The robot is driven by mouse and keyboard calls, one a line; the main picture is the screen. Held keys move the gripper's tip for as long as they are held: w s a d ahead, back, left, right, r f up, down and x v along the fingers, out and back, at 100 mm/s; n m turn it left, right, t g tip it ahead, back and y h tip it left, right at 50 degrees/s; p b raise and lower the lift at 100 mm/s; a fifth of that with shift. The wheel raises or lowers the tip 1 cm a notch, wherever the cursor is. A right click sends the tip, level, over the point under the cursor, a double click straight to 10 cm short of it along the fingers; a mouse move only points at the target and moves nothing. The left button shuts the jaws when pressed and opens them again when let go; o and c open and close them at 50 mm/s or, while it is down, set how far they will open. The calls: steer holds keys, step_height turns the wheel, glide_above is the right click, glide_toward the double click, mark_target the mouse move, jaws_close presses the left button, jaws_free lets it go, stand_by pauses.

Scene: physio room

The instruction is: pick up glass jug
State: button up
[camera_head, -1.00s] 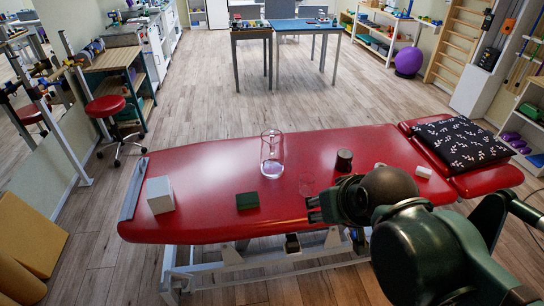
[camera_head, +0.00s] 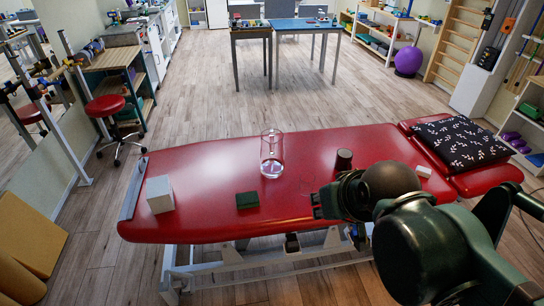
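The clear glass jug (camera_head: 271,153) stands upright on the red treatment table (camera_head: 215,165), near its far edge and about mid-length. My gripper (camera_head: 316,206) is over the near side of the table, to the right of the jug and closer to the camera. It points left and is apart from the jug. Its fingers are small and dark, and I cannot tell how far apart they are. I see nothing held in it.
A white block (camera_head: 160,194) and a dark green block (camera_head: 247,200) lie left of my gripper. A dark brown cylinder (camera_head: 343,160) stands right of the jug. A small white item (camera_head: 424,171) and a patterned pillow (camera_head: 458,143) are farther right. The table around the jug is clear.

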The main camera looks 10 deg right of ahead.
steer(key=w+a+r+m+g+y, duration=0.1)
steer(key=w+a+r+m+y, duration=0.2)
steer(key=w, duration=0.5)
steer(key=w+a+r+m+y+p, duration=0.15)
steer(key=w+r+m, duration=0.3)
steer(key=w, duration=0.45)
steer(key=w+a+r+m+g+y+b, duration=0.1)
steer(key=w+a+r+m+y, duration=0.2)
steer(key=w, duration=0.5)
steer(key=w+d+m+y+p, duration=0.15)
steer(key=w+m+y, duration=0.4)
steer(key=w, duration=1.65)
steer(key=w+d+f+m+y, duration=0.45)
steer(key=w+d+f, duration=0.25)
steer(key=w+d, duration=0.4)
step_height(320, 180, down, 24)
steer(key=a, duration=0.1)
steer(key=shift+w+t, duration=0.25)
steer(key=shift+t, duration=0.05)
